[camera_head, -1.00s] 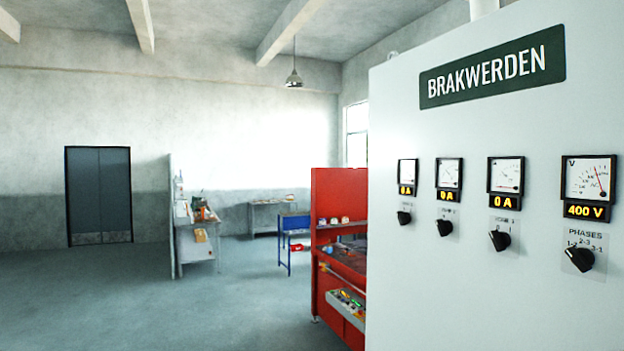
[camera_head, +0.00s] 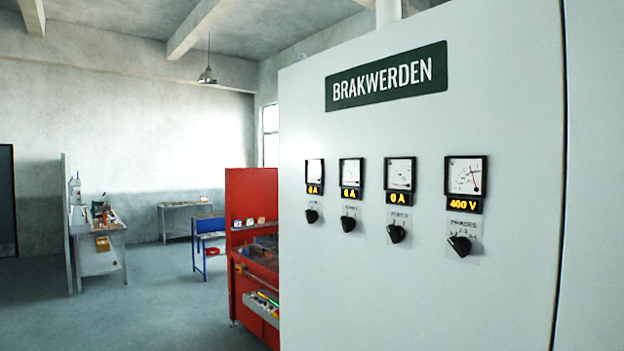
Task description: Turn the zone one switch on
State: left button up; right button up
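A grey cabinet (camera_head: 350,270) marked BRAKWERDEN fills the right of the view. It carries a row of black rotary switches under meters. The leftmost switch (camera_head: 311,216), the second switch (camera_head: 348,224) and the third switch (camera_head: 396,233) each sit below a meter reading 0 A. The rightmost switch (camera_head: 459,244) is labelled PHASES, below a meter (camera_head: 465,177) reading 400 V. The labels over the other switches are too small to read surely, so I cannot tell which is zone one. Neither of my grippers is in view.
A blue table (camera_head: 209,226) and a cluttered bench (camera_head: 100,240) stand further back. The floor (camera_head: 160,315) at the front left is clear.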

aim_at(311, 216)
jog(key=u, duration=0.2)
jog(key=k, duration=0.55)
jog(key=u, duration=0.55)
jog(key=k, duration=0.65)
jog(key=z, duration=0.7)
jog(key=i, duration=1.45)
jog(key=u, duration=0.65)
jog(key=i, duration=0.45)
jog(key=u, duration=0.5)
